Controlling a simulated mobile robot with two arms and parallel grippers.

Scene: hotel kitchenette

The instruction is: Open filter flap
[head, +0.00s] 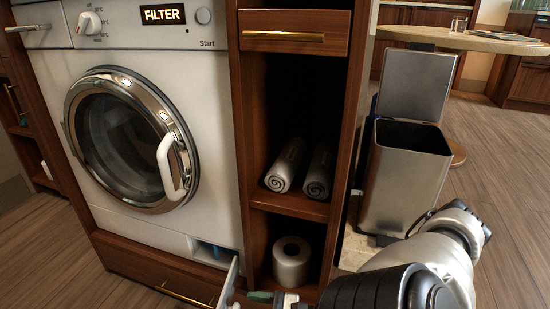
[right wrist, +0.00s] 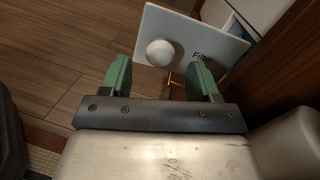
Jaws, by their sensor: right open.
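The white washing machine (head: 212,105) has a lit "FILTER" display. Its small filter flap (head: 229,283) at the bottom right stands swung out, seen nearly edge-on, with the compartment (head: 213,254) behind it uncovered. In the right wrist view the flap (right wrist: 190,28) is a white panel marked "Filter" with a round white knob (right wrist: 160,52). My right gripper (right wrist: 160,76) is open, its green fingers apart; the knob shows between and beyond them, ungripped. In the head view this gripper (head: 272,297) is low, just right of the flap. My left gripper is out of view.
A wooden shelf unit (head: 342,90) beside the washer holds rolled towels (head: 285,165) and a paper roll (head: 291,260). A metal bin (head: 406,175) with its lid raised stands to the right. A wooden drawer (head: 150,275) lies below the washer.

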